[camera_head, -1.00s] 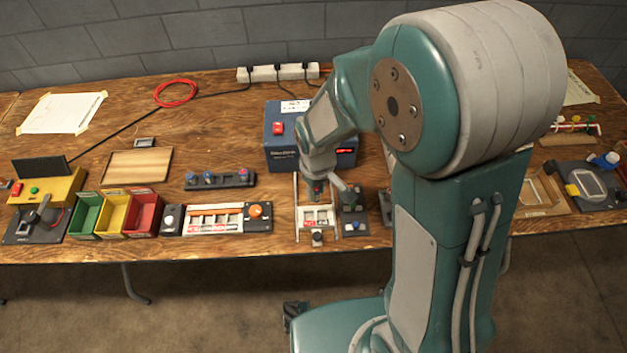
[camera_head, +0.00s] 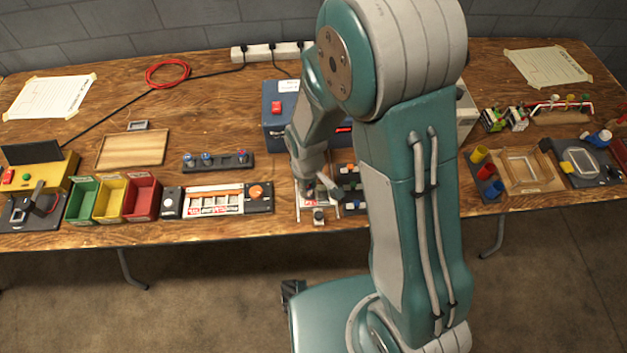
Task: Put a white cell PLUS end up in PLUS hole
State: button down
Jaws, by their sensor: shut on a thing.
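My gripper (camera_head: 319,193) is low over a small white-framed fixture (camera_head: 304,212) at the table's front edge, left of my arm. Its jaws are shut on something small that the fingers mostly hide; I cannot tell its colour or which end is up. A dark rack (camera_head: 349,184) with several small orange, blue and pale pieces stands just right of the gripper, partly behind my arm. I cannot pick out a white cell or a marked PLUS hole at this size.
A blue box (camera_head: 277,131) with a red button stands behind the gripper. Coloured cups (camera_head: 486,172) stand to the right. My arm hides the table middle-right.

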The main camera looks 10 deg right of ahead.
jog(key=shift+a+f, duration=0.1)
jog(key=shift+a, duration=0.45)
jog(key=shift+d, duration=1.2)
jog(key=shift+a, duration=1.05)
jog(key=shift+d, duration=0.7)
jog(key=shift+a, duration=0.1)
jog(key=shift+a, duration=0.25)
jog(key=shift+d, duration=0.4)
jog(key=shift+a, duration=0.15)
jog(key=shift+f, duration=0.9)
